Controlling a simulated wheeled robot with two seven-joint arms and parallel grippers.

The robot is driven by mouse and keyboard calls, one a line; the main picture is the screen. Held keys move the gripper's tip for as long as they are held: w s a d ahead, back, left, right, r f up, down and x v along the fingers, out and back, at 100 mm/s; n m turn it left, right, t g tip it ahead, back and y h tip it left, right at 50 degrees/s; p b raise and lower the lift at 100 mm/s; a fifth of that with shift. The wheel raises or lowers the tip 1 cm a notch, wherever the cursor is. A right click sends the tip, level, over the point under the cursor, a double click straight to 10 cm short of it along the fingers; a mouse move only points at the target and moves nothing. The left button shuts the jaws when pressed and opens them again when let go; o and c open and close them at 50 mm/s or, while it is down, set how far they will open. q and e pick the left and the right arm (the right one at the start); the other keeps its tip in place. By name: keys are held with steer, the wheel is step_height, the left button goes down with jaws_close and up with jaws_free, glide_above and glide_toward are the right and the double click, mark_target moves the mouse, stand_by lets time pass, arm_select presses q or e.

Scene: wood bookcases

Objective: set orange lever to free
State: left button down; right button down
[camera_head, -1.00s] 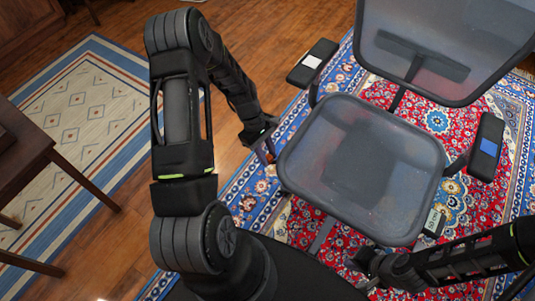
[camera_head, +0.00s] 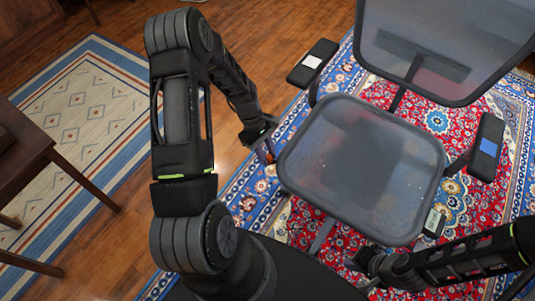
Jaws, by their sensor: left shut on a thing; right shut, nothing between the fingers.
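A mesh office chair (camera_head: 350,170) with a grey seat and a tilted-back backrest stands in front of me. My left gripper (camera_head: 266,150) is at the left edge of the seat, pointing down. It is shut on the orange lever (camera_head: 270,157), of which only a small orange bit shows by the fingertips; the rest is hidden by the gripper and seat. My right gripper (camera_head: 366,268) is low at the seat's front edge, shut and empty, close to the red rug. A small label plate (camera_head: 435,222) shows at the seat's right front edge.
The chair has a left armrest pad (camera_head: 313,63) with a white label and a right armrest pad (camera_head: 487,147) with a blue label. A patterned red rug (camera_head: 459,222) lies under it. A dark wooden table (camera_head: 62,170) stands at left; wood floor between is clear.

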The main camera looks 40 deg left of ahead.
arm_select(q)
steer(key=shift+w, duration=0.1)
stand_by(0.5)
steer(key=shift+w+a+m+g+y+b, duration=0.25)
steer(key=shift+w+m+g+b, duration=0.2)
steer(key=shift+w+m+b, duration=0.6)
steer(key=shift+w+a+m+g+y+b, duration=0.15)
steer(key=shift+w+a+m+g+b, duration=0.35)
steer(key=shift+m, duration=0.9)
steer(key=shift+w+a+m+g+y+b, duration=0.15)
steer(key=shift+w+m+g+b, duration=0.3)
steer(key=shift+w+m, duration=0.65)
steer(key=shift+s+d, duration=0.1)
steer(key=shift+s, duration=0.05)
steer(key=c, duration=1.2)
jaws_free()
steer(key=shift+o, duration=0.2)
steer(key=shift+r, duration=0.1)
